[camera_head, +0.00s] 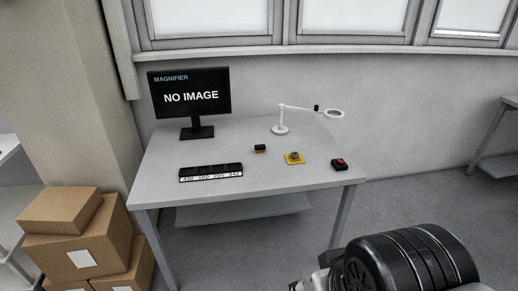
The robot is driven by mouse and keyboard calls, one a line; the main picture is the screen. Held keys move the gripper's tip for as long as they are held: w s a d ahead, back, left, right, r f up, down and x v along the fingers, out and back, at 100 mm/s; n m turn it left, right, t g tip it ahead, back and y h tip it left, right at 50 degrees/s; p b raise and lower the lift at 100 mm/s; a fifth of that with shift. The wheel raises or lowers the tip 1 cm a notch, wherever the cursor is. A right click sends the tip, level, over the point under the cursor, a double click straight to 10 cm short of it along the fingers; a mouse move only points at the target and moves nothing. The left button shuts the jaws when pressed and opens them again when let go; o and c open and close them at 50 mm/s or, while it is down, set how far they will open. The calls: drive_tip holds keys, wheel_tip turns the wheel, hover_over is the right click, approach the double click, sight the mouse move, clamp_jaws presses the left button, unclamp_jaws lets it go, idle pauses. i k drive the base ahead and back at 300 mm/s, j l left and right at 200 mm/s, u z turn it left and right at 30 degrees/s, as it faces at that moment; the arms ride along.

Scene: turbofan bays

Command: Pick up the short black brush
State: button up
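A small black block-shaped item (260,148) with a thin orange-brown lower edge lies near the middle of the grey table (160,180). It may be the short black brush, but it is too small to tell for sure. Nothing touches it. A dark rounded part of my arm shows at the bottom right, in front of the table and well away from the item. My gripper's fingers are not in view.
On the table are a monitor (190,92) reading "NO IMAGE", a black numbered rack (210,172), a yellow pad (288,161) with a small part, a red-button box (339,165) and a white magnifier lamp (281,129). Cardboard boxes (62,208) stand left.

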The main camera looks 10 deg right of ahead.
sight(260, 148)
drive_tip(key=i+l+u, duration=0.35)
drive_tip(key=i, duration=0.35)
drive_tip(key=i+l+u, duration=0.35)
drive_tip(key=i, duration=0.3)
drive_tip(key=i+l+u, duration=0.35)
drive_tip(key=i+l, duration=0.25)
